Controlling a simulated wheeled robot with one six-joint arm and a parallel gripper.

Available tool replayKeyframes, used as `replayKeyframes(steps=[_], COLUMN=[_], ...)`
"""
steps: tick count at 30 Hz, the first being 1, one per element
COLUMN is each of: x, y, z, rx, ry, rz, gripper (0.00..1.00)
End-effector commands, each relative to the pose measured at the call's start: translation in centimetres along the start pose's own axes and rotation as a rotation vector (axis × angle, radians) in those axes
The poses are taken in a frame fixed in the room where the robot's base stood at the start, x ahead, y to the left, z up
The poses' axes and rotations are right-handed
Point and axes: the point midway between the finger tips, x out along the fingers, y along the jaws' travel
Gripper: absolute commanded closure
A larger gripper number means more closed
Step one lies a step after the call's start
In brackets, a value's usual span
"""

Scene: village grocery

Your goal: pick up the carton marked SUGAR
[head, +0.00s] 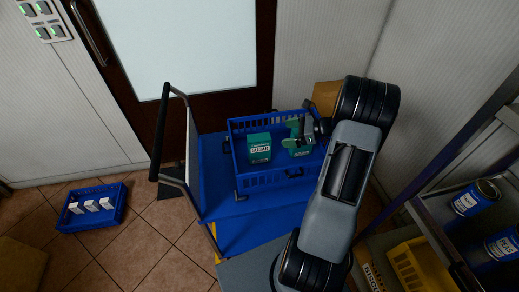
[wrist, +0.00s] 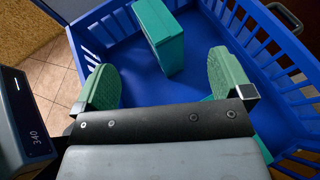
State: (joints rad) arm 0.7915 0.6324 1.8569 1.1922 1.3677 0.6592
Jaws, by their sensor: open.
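The green carton marked SUGAR (head: 260,148) stands upright in the left part of a blue basket (head: 265,181). A second green carton (head: 300,151) stands to its right, partly hidden by my gripper; its label cannot be read. My gripper (head: 300,129) is over the right part of the basket, right of the SUGAR carton and apart from it. In the wrist view my gripper (wrist: 165,80) is open, with green finger pads and nothing between them. A green carton (wrist: 166,52) stands beyond the fingertips, no label showing; another green piece shows low, mostly hidden behind the gripper.
The basket sits on a blue platform trolley (head: 214,205) with a dark push handle (head: 160,130). A blue crate (head: 95,222) with white boxes lies on the tiled floor at left. Shelves with blue cans (head: 474,198) and a yellow crate (head: 420,268) are at right. A door stands behind.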

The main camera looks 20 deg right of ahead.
Motion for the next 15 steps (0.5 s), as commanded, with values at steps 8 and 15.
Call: replayKeyframes(steps=[8, 15], x=[4.3, 5.6], y=[0.1, 0.1], z=[0.0, 0.0], rx=[-0.002, -0.004], ry=[0.001, 0.003], rz=[0.004, 0.003], gripper=[0.03, 0.03])
